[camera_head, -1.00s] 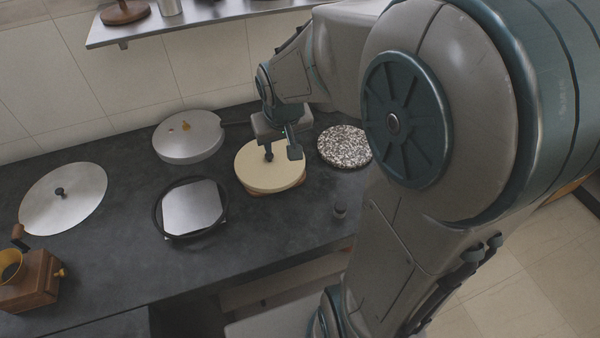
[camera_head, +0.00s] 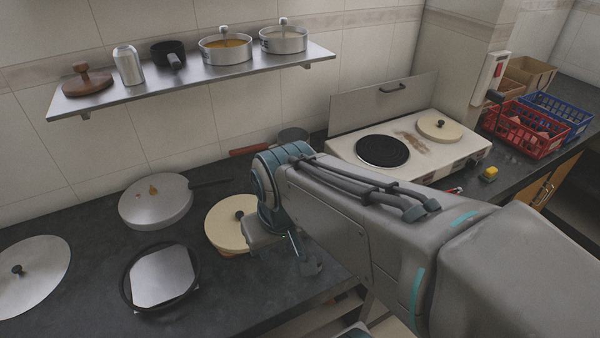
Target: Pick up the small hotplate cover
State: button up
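Two cream round covers with dark knobs are in view. One cover (camera_head: 438,125) lies on the right plate of the white hotplate (camera_head: 345,152) at the back right and looks the smaller. The other cover (camera_head: 222,226) lies on the dark counter, partly hidden by my wrist. My gripper (camera_head: 305,258) points down over the counter just right of this nearer cover, well short of the hotplate. I see nothing held in it. Its fingers are small and partly hidden, so their opening is unclear.
A grey lidded pan (camera_head: 156,205), a black ring around a square metal plate (camera_head: 163,277) and a flat metal lid (camera_head: 32,272) are on the left counter. A shelf (camera_head: 190,82) with pots hangs above. Red (camera_head: 522,130) and blue (camera_head: 560,112) baskets stand right of the hotplate.

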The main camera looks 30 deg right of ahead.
aim_at(440, 129)
jog(key=u, duration=0.05)
jog(key=k, duration=0.95)
jog(key=z, duration=1.05)
jog(key=i, duration=0.7)
jog(key=z, duration=2.1)
jog(key=i, duration=2.7)
jog(key=u, duration=0.3)
